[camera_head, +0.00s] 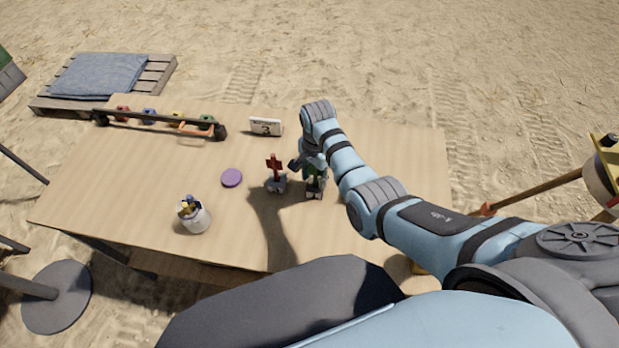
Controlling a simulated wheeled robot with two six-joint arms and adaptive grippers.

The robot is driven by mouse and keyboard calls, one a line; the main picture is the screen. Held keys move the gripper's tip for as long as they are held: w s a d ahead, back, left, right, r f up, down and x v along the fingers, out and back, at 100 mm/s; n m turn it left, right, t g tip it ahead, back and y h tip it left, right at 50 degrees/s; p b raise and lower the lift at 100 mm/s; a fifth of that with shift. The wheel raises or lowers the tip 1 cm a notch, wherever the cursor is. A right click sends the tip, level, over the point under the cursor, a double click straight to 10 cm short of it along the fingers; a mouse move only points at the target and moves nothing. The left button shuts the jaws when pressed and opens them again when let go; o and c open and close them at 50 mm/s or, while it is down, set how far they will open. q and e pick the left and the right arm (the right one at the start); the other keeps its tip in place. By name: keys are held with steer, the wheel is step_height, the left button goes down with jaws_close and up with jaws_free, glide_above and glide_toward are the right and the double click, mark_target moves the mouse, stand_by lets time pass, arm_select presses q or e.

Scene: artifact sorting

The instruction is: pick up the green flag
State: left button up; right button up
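A small green flag (313,171) stands on the table, partly hidden by my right gripper (309,166). Its small base (314,190) shows just below. My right arm reaches in from the right and bends down, with the gripper pointing down around the top of the green flag. The gripper's fingers are small and partly hidden, so I cannot tell whether they are open or shut on it. A red flag (274,166) stands just to the left on its own grey base (276,184). My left gripper is not in view.
The wooden table (130,180) holds a purple disc (232,177), a white cup (195,219) with items in it, a card marked 3 (266,126) and a dark rail (155,122) at the back left. The table's right part is clear.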

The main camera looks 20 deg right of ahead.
steer(key=shift+r, duration=0.2)
steer(key=shift+s+r, duration=0.1)
steer(key=shift+s, duration=0.1)
steer(key=shift+c, duration=1)
steer(key=shift+a+r, duration=0.1)
jaws_close()
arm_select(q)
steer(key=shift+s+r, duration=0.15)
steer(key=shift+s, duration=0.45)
